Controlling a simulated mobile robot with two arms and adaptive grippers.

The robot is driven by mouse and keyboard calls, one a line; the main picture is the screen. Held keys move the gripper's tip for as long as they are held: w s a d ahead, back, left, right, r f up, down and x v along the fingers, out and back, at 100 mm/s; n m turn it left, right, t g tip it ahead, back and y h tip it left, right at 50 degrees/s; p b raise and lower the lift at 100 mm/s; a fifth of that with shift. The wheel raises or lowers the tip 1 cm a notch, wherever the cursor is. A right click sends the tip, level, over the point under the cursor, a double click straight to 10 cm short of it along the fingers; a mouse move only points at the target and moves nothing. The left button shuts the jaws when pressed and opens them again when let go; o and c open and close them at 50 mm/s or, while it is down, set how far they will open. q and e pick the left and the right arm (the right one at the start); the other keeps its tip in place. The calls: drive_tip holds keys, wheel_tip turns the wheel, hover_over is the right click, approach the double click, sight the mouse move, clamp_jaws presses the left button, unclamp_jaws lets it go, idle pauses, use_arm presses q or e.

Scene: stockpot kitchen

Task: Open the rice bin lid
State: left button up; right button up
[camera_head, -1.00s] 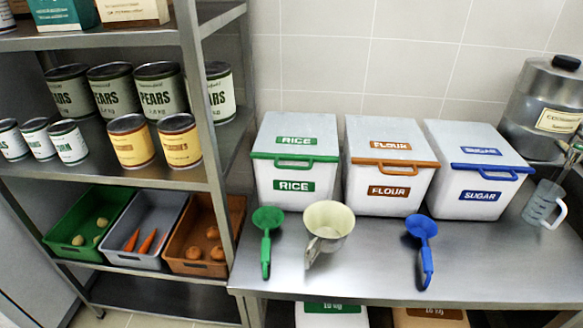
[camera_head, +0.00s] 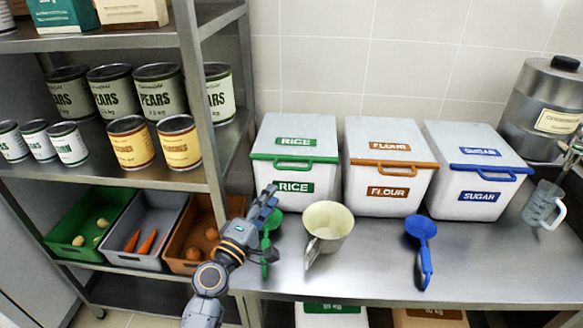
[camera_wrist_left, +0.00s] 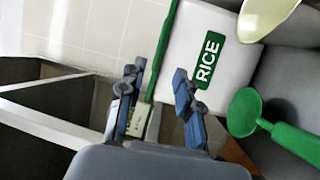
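The rice bin (camera_head: 294,160) is a white box with a green RICE label. Its lid (camera_head: 298,138) is closed and has a green handle bar (camera_head: 294,161) along the front edge. My left gripper (camera_head: 268,198) is in front of the bin's lower left front, above the counter edge. In the left wrist view the gripper (camera_wrist_left: 157,95) has its two blue-padded fingers apart with nothing between them. The bin (camera_wrist_left: 207,50) lies just beyond the fingers there, and they look apart from it. My right gripper is not in view.
A green scoop (camera_head: 267,222) lies beside my left gripper, partly hidden by it. The flour bin (camera_head: 388,170) and sugar bin (camera_head: 478,172) stand right of the rice bin. A shelf post (camera_head: 205,110) rises at the left.

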sight(292, 169)
use_arm(q)
drive_tip(key=x, duration=1.1)
drive_tip(key=shift+w+d, duration=0.15)
drive_tip(key=shift+w, duration=0.05)
drive_tip(key=shift+c, duration=0.4)
clamp_jaws()
